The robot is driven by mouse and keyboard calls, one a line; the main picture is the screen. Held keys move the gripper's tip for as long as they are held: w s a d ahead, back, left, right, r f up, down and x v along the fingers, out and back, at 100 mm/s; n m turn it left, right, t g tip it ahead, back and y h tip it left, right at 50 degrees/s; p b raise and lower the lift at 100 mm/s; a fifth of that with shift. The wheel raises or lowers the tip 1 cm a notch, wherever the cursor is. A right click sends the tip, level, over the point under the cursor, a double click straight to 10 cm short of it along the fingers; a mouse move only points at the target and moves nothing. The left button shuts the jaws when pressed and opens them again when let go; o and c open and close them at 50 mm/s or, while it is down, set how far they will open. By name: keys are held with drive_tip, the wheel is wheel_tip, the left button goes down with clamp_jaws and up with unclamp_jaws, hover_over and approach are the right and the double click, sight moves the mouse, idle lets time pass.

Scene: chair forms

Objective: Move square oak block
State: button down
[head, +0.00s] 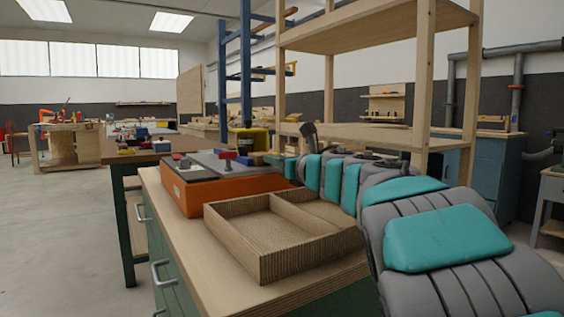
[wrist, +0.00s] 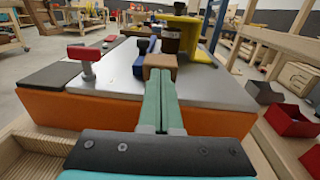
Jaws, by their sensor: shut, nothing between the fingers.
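The square oak block (wrist: 160,65) is a small light-brown block on the grey top of the orange box, straight ahead of my gripper in the wrist view. My gripper (wrist: 160,82) is shut with its green fingers together and nothing between them. The fingertips appear right at the block's near face; I cannot tell whether they touch. The fingers hide the block's lower part. In the head view the block (head: 257,158) looks small, beside a blue piece and close to the end of my arm.
The orange box (head: 190,197) stands on the workbench behind an empty two-compartment wooden tray (head: 262,268). Red bins (wrist: 287,120) lie to the right.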

sight(260, 159)
drive_tip(key=shift+w+a, duration=0.25)
drive_tip(key=shift+w, duration=0.1)
drive_tip(key=shift+w+d, duration=0.1)
drive_tip(key=shift+w+r+b, duration=0.1)
drive_tip(key=shift+w+b, duration=0.1)
drive_tip(key=shift+b, duration=0.4)
drive_tip(key=shift+w+a+b, duration=0.35)
drive_tip(key=shift+a, duration=0.2)
